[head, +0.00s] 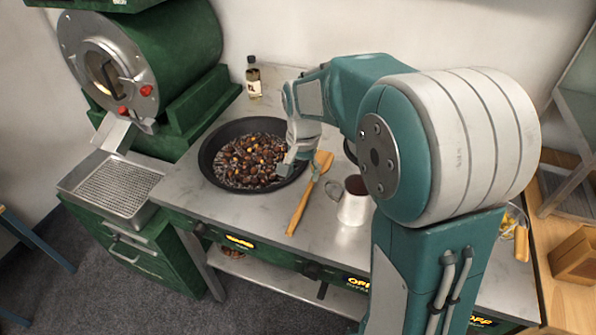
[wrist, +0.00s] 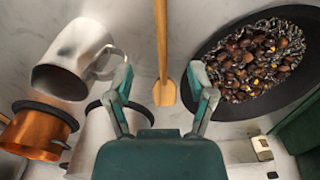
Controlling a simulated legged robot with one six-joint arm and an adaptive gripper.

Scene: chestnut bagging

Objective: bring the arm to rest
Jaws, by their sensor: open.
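My gripper (head: 290,164) is open at the right rim of the black pan in the head view. In the wrist view, its two fingers (wrist: 160,82) stand apart with nothing held between them. The dark pan (head: 212,178) of chestnuts and dark bits (head: 250,160) sits on the counter; it also shows at right in the wrist view (wrist: 212,112). A wooden spatula (head: 302,205) lies on the counter right of the pan. In the wrist view, the spatula (wrist: 163,92) appears beyond the gap between the fingers. My arm hides part of the counter.
A metal jug (head: 352,208) stands right of the spatula. The wrist view shows a copper pot (wrist: 35,135) and a pale pot (wrist: 92,140). A bottle (head: 254,82) stands behind the pan. A green drum roaster (head: 165,55) and perforated tray (head: 90,205) are at left.

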